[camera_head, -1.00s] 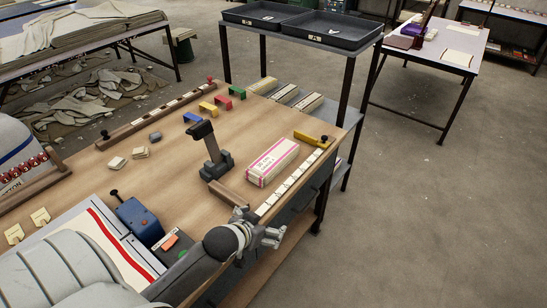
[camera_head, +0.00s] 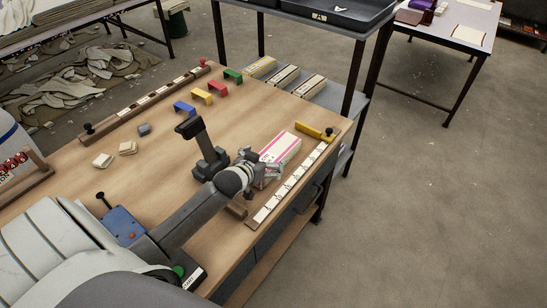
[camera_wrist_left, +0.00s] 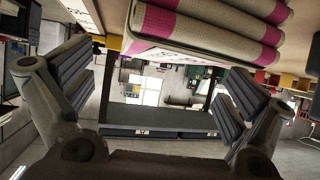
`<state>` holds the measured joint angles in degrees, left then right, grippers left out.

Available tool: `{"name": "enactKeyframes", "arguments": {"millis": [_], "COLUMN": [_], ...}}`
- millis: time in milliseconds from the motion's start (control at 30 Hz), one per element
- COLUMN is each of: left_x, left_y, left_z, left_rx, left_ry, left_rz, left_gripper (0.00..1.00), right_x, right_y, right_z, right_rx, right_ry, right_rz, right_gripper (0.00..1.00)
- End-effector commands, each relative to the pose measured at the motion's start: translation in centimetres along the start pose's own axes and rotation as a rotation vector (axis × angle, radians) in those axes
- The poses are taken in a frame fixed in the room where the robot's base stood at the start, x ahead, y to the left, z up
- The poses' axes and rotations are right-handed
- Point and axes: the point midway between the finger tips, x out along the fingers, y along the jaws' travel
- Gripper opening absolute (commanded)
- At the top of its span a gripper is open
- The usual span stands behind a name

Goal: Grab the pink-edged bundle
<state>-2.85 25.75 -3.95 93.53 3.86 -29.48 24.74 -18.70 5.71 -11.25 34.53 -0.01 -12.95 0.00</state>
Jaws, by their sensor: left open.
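The pink-edged bundle (camera_head: 283,146) is a cream block with pink bands and printing on its side. It lies on the wooden bench, toward the right edge. My left gripper (camera_head: 262,168) is at the bundle's near end and covers part of it. In the left wrist view, the folded cream layers with pink edges of the bundle (camera_wrist_left: 205,25) fill the top of the picture. The open fingers of my left gripper (camera_wrist_left: 158,95) stand wide apart on either side below it, with nothing between them. My right gripper is in neither view.
A dark upright stand (camera_head: 205,150) is close to my left arm. A marked strip (camera_head: 290,185) runs along the bench's right edge, with a yellow piece (camera_head: 313,132) near its far end. Coloured brackets (camera_head: 202,96) stand farther back. A rack with dark trays (camera_head: 325,12) is behind.

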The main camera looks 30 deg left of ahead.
Motion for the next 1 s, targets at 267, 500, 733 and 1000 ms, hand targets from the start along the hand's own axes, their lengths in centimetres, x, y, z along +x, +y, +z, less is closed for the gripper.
{"name": "enactKeyframes", "arguments": {"millis": [267,500,733,1000], "left_x": [2.0,4.6,5.3,5.3], "left_y": [0.1,0.2,0.2,0.2], "left_z": [-0.3,-0.2,-0.2,-0.2], "left_rx": [-0.001,-0.001,0.000,0.000], "left_ry": [-0.001,-0.001,-0.001,-0.001], "left_rz": [0.000,0.001,0.001,0.001], "left_gripper": [1.00,1.00,1.00,0.86], "right_x": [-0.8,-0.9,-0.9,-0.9], "right_y": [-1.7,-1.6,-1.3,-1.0], "right_z": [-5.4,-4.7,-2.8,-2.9], "right_rx": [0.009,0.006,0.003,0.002], "right_ry": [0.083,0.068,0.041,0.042], "right_rz": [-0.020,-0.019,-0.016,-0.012], "right_gripper": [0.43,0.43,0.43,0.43]}}
